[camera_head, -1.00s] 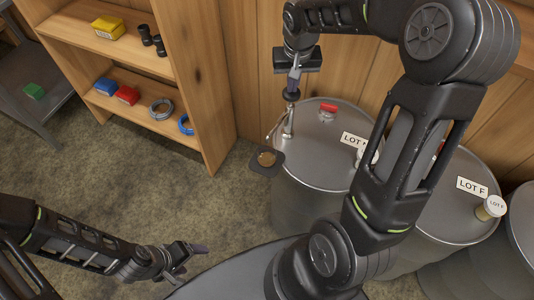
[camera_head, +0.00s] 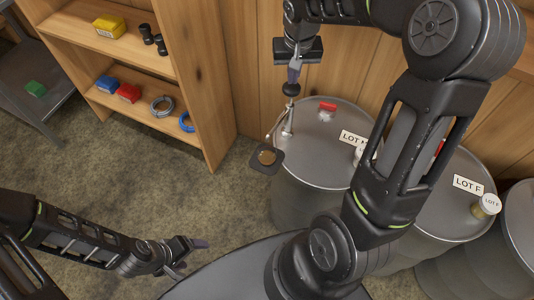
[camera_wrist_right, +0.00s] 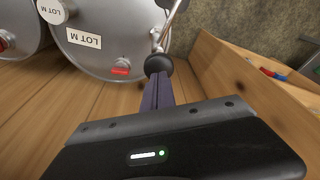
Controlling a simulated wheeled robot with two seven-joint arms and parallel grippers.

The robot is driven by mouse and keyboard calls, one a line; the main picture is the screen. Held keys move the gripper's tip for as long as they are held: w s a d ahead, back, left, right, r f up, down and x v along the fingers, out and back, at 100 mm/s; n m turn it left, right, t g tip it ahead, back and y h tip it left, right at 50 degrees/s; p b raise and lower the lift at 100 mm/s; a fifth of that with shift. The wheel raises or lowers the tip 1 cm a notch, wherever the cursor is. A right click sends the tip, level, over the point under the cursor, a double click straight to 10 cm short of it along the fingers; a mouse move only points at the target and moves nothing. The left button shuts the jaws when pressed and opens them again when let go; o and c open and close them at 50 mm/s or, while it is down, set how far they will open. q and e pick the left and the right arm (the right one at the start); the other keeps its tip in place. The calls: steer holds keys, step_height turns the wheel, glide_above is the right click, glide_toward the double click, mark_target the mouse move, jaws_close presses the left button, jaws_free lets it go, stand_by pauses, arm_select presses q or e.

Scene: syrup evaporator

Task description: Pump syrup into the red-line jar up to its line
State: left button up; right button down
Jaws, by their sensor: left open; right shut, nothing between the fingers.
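A small jar, seen from above as an amber round (camera_head: 267,157), sits at a dark square holder (camera_head: 258,166) beside the drum. Its red line and fill level cannot be made out. My left gripper (camera_head: 188,252) is open and empty, low over the floor.
The LOT F drum (camera_head: 425,215) stands to the right, partly hidden by my right arm. A wooden shelf (camera_head: 200,115) at the back left holds boxes, including a yellow one (camera_head: 109,26), and coils. A grey table (camera_head: 25,105) is at far left. The carpet left of the drum is clear.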

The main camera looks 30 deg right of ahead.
mark_target(292, 87)
steer(key=shift+f, duration=0.2)
steer(key=shift+f+b, duration=2.1)
steer(key=shift+f, duration=0.3)
steer(key=shift+r, duration=0.2)
steer(key=shift+r+p, duration=1.8)
steer(key=shift+r, duration=0.65)
